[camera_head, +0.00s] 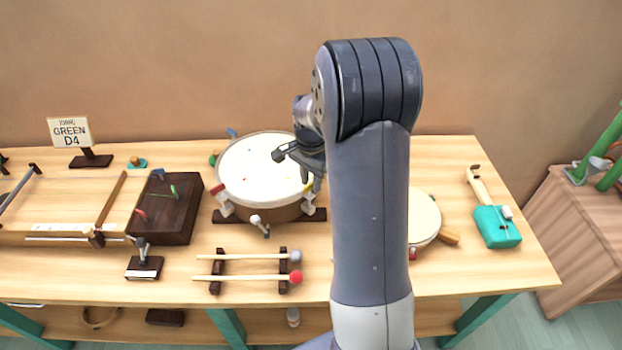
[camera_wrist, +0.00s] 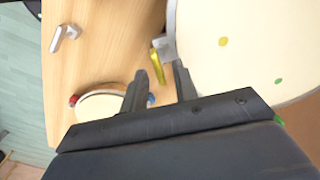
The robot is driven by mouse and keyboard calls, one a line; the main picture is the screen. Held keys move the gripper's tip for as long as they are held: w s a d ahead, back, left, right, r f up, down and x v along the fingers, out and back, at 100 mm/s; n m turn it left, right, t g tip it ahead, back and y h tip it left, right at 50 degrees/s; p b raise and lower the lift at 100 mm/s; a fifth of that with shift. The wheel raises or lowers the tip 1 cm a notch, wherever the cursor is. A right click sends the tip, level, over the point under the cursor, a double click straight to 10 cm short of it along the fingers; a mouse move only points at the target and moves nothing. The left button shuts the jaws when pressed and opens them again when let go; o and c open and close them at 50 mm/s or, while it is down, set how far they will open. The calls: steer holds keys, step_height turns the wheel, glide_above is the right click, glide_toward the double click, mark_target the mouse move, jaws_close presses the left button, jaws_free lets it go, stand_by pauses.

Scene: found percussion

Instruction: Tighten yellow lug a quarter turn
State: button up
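The large drum (camera_head: 262,165) has a cream head and coloured lugs around its rim. The yellow lug (camera_head: 308,186) is at its right front, partly hidden by my arm. In the wrist view, the yellow lug (camera_wrist: 158,67) stands beside the drum (camera_wrist: 245,45), below a silver bracket (camera_wrist: 163,44). My gripper (camera_wrist: 159,76) is open, and the lug appears between the lines of its two fingertips. I see no contact, and cannot tell the depth between them. In the head view, my gripper (camera_head: 283,154) is over the right part of the drum.
A small drum (camera_head: 423,218) is right of my arm, next to a teal instrument (camera_head: 497,227). Two mallets (camera_head: 246,277) lie on a rack in front. A dark box (camera_head: 167,207) with coloured pegs and a stringed frame (camera_head: 60,205) stand left. A sign (camera_head: 70,132) reads "GREEN D4".

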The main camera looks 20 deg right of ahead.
mark_target(311, 183)
step_height(311, 183, up, 11)
steer(key=shift+b, duration=0.3)
steer(key=shift+f, duration=0.2)
step_height(311, 183, down, 11)
steer(key=shift+r+p, duration=0.1)
steer(key=shift+p, duration=0.2)
steer(key=shift+r, duration=0.1)
stand_by(0.5)
